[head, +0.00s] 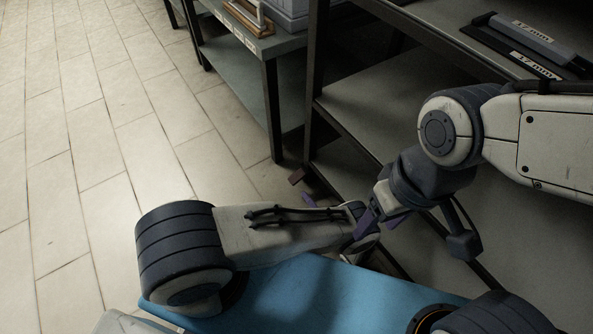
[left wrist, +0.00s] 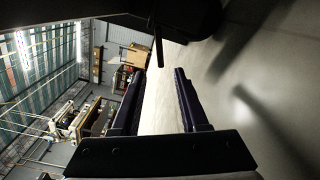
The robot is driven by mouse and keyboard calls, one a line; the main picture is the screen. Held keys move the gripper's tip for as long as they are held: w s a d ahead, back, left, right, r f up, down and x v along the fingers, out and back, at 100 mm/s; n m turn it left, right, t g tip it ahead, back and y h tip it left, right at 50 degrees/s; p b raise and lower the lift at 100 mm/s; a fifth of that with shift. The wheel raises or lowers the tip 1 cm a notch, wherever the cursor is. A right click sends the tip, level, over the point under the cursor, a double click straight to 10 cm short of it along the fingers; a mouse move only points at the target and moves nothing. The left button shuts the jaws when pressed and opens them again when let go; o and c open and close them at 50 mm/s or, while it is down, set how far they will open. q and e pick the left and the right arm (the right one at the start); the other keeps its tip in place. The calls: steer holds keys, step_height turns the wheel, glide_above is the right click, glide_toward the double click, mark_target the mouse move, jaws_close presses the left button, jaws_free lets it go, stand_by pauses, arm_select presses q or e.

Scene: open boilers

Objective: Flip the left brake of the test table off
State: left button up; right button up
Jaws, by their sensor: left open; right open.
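No brake lever can be made out in either view, and I cannot tell which piece of furniture is the test table. My left gripper (head: 303,188) is low, near the foot of the dark shelving, with its fingers small and partly hidden by its own arm. In the left wrist view the left gripper (left wrist: 164,72) is open, with nothing between its two dark purple fingers. A plain grey surface (left wrist: 235,70) fills the right of that view. My right gripper (head: 380,222) is open in front of the shelving, beside the left forearm's end.
Dark metal shelving (head: 372,110) with grey shelves stands close on the right, carrying dark labelled bars (head: 530,45) on top. A grey two-level table (head: 240,85) holds a grey box (head: 290,12) at the back. The tiled floor (head: 90,130) on the left is clear.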

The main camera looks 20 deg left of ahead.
mark_target(294, 178)
arm_select(q)
steer(key=b+x, duration=0.1)
steer(key=x, duration=0.7)
steer(key=shift+w+a, duration=0.1)
steer(key=shift+w, duration=0.2)
steer(key=shift+x, duration=0.8)
steer(key=shift+s, duration=0.1)
jaws_close()
